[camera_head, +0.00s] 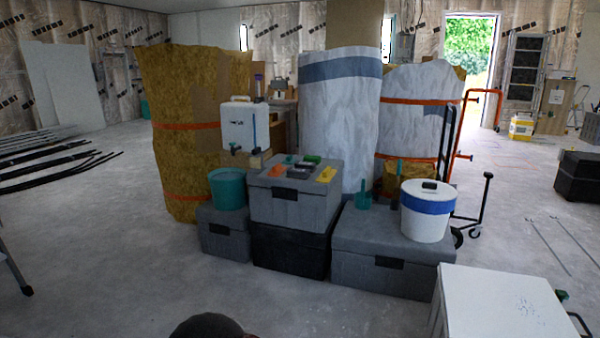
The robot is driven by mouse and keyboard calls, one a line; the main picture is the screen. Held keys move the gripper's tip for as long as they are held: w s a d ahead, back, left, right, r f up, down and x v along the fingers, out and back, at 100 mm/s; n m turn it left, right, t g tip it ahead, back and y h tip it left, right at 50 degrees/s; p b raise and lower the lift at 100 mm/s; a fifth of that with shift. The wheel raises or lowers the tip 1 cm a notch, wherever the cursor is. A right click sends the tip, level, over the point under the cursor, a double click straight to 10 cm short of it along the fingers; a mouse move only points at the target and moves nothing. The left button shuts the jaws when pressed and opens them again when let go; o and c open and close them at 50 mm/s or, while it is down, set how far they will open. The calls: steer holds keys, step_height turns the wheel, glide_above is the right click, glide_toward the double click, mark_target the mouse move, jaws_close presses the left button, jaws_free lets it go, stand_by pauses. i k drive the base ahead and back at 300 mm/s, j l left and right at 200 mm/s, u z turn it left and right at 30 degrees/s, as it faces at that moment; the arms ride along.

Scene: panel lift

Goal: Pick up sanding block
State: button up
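Several small items lie on top of the grey toolbox (262,205) in the middle of the view. They include an orange item (277,171), a green item (311,159), a dark grey blocky item (300,169) and a yellow item (326,174). They are too small to tell which of them, if any, is the sanding block. My gripper is not in view. A dark rounded shape at the bottom edge may be part of my own body.
The grey toolbox stands on a black case (290,250). Beside it are a teal bucket (227,190) on a low grey box and a white bucket (427,212) on a wider one (375,240). Tall wrapped rolls (340,120) stand behind. A white-topped box (505,305) is front right. Floor in front is clear.

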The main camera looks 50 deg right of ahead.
mark_target(294, 174)
steer(key=i+l+z, duration=0.1)
steer(key=i+z, duration=0.5)
steer(key=z, duration=0.25)
steer(key=i+j+z, duration=0.1)
steer(key=i+z, duration=0.3)
steer(key=i+l+z, duration=0.3)
steer(key=i+z, duration=0.3)
steer(key=i, duration=0.25)
steer(key=i+l+u, duration=0.2)
steer(key=i+l, duration=0.75)
